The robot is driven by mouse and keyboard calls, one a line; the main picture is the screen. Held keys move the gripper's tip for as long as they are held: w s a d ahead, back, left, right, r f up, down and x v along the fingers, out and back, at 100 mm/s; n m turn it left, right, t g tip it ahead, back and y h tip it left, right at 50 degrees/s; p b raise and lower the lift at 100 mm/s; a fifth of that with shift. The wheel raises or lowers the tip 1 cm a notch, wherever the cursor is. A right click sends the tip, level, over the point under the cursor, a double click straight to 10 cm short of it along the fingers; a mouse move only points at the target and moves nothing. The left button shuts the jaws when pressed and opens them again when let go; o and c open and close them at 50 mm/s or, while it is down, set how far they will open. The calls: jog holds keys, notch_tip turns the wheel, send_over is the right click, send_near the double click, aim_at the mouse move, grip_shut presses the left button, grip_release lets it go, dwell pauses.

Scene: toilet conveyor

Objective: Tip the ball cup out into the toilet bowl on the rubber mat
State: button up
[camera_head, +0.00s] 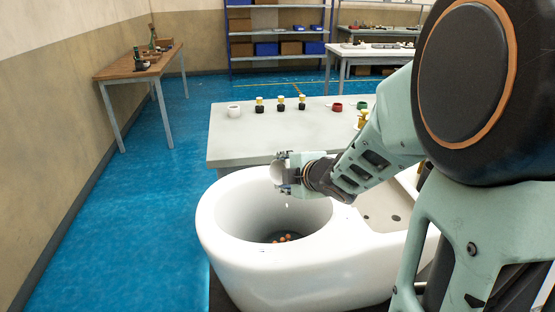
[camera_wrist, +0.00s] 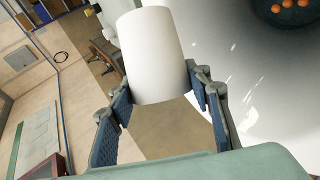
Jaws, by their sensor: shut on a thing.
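The white toilet bowl (camera_head: 232,262) stands in front of me, its round opening facing up. Several orange balls (camera_head: 283,238) lie at the bottom of the bowl; some also show at the top right of the wrist view (camera_wrist: 288,8). My gripper (camera_head: 284,176) is above the bowl's far rim, shut on a plain white cup (camera_wrist: 155,48). The cup is tipped well over, and its inside is hidden in the wrist view. A tiny pale speck shows just below the gripper.
A grey table (camera_head: 235,135) behind the toilet holds a white cup-like container (camera_head: 234,111), several small black-and-yellow items, a red cup (camera_head: 337,107) and a green one (camera_head: 362,106). A wooden table (camera_head: 130,68) stands at the left wall. Blue floor at the left is clear.

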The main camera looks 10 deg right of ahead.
jog(key=shift+r+p, duration=0.2)
jog(key=shift+p, duration=0.4)
jog(key=shift+r+m+p, duration=0.15)
jog(key=shift+m+p, duration=0.15)
jog(key=shift+p, duration=0.8)
jog(key=y+p, duration=0.1)
jog(key=p, duration=0.2)
jog(key=m+g+p, duration=0.1)
jog(key=p, duration=0.3)
jog(key=d+m+g+y+p, duration=0.1)
jog(key=p, duration=0.3)
jog(key=shift+w+r+y, duration=0.1)
jog(key=shift+w+y, duration=0.15)
jog(key=shift+y, duration=0.05)
jog(key=m+y+p, duration=0.1)
jog(key=p, duration=0.3)
jog(key=m+y+p, duration=0.1)
jog(key=p, duration=0.3)
jog(key=shift+r+g, duration=0.3)
jog(key=shift+g, duration=0.1)
jog(key=shift+w+d+f+m+y+b, duration=0.1)
jog(key=shift+f+m+y+b, duration=0.15)
jog(key=shift+m+y+b, duration=0.2)
jog(key=shift+r+m+g+y, duration=0.2)
jog(key=shift+r+m+y, duration=0.05)
jog(key=shift+m+y, duration=0.45)
jog(key=shift+r+m+g+y, duration=0.2)
jog(key=shift+m+y, duration=0.35)
jog(key=shift+m, duration=0.1)
